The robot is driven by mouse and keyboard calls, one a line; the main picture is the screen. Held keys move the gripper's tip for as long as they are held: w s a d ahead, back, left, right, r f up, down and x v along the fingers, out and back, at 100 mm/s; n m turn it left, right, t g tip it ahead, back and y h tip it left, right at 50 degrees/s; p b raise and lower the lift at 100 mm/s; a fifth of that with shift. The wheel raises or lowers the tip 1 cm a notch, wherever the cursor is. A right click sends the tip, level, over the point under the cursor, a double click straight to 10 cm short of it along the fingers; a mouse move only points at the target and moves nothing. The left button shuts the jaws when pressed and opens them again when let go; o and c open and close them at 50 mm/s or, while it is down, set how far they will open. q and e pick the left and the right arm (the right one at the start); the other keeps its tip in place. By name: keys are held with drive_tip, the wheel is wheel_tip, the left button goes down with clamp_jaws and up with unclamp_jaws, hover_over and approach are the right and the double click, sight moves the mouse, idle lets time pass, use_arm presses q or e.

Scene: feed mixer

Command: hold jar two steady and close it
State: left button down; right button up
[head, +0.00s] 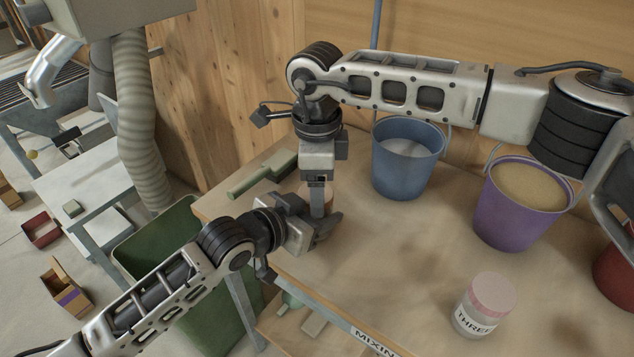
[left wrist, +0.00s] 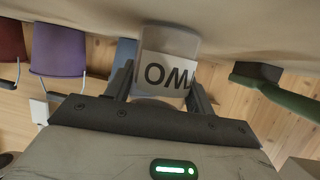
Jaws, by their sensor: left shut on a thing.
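Jar two (left wrist: 170,42) stands on the bench and shows upside down in the left wrist view. Part of its label, the letters of TWO, faces that camera. My left gripper (left wrist: 160,88) is shut around the jar's sides. In the head view my left gripper (head: 322,222) comes in low from the left and hides most of the jar. My right gripper (head: 318,192) points straight down right over the jar's top. Only a small brownish part of the jar or its lid (head: 328,197) shows beside its fingers. Whether the right fingers grip the lid cannot be seen.
Jar three (head: 482,306), with a pink lid, stands near the bench's front right. A blue bucket (head: 404,168), a purple bucket (head: 512,220) and a red bucket (head: 612,280) stand behind. A green scoop (head: 262,176) lies left of the grippers. A green bin (head: 150,250) stands beside the bench.

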wheel_tip(320, 180, up, 4)
drive_tip(key=shift+a+r, duration=0.1)
drive_tip(key=shift+c, duration=0.3)
drive_tip(key=n, duration=0.2)
drive_tip(key=shift+r+n, duration=0.2)
drive_tip(key=shift+n, duration=0.2)
drive_tip(key=n, duration=0.2)
drive_tip(key=r+n, duration=0.1)
drive_tip(key=n, duration=0.1)
drive_tip(key=shift+a+n, duration=0.1)
drive_tip(key=shift+n, duration=0.2)
drive_tip(key=n, duration=0.4)
drive_tip(key=shift+r, duration=0.4)
drive_tip(key=n, duration=0.4)
drive_tip(key=shift+r, duration=0.4)
